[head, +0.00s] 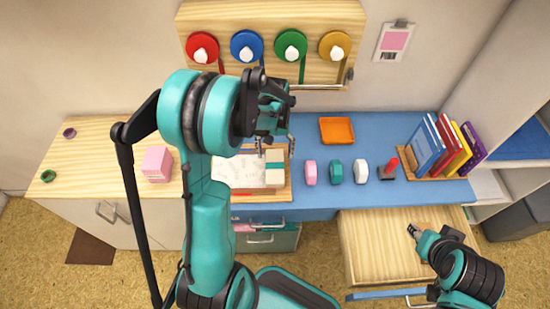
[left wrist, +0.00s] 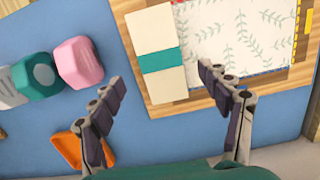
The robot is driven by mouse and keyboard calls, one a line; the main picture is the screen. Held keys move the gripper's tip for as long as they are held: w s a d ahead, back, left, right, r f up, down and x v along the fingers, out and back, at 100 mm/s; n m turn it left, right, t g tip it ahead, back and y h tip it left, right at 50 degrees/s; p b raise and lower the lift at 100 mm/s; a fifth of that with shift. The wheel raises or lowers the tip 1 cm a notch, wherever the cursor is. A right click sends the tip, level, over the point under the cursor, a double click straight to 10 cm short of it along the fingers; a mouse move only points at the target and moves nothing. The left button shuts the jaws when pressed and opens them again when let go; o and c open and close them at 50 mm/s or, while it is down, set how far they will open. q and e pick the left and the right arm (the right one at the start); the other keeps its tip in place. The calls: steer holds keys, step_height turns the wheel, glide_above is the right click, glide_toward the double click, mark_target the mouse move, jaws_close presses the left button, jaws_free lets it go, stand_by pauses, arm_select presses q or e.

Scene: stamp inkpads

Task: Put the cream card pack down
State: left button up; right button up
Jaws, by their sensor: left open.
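The cream card pack (head: 274,181), cream with a teal band, lies flat at the right end of a wooden board (head: 285,197) on the desk. It also shows in the left wrist view (left wrist: 152,32), beside a leaf-patterned sheet (left wrist: 232,40). My left gripper (head: 275,148) is open above the pack. In the left wrist view its two fingers (left wrist: 163,88) are spread wide with nothing between them, near the pack's end. My right gripper (head: 413,231) is over the open drawer, too small to tell whether it is open or shut.
Pink (head: 310,173), teal (head: 335,172) and white (head: 361,170) blocks and a red-handled stamp (head: 390,168) stand right of the board. An orange tray (head: 337,130) lies behind them. Books (head: 428,145) stand at the right. A pink box (head: 157,164) is at the left. A wooden drawer (head: 375,255) is open.

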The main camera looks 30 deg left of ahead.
mark_target(275, 162)
arm_select(q)
steer(key=s+d+r+m+t+p, duration=0.1)
steer(key=s+d+r+t, duration=0.15)
steer(key=r, duration=0.45)
steer(key=s+d+r+m+t, duration=0.1)
steer(key=s+d+r+m, duration=0.2)
steer(key=r, duration=0.5)
steer(key=s+d+r+m+t, duration=0.1)
steer(key=s+d+t, duration=0.4)
steer(key=s, duration=0.1)
steer(key=shift+s+d+r+m+y, duration=0.15)
steer(key=shift+d+m+y, duration=0.15)
steer(key=shift+m, duration=0.1)
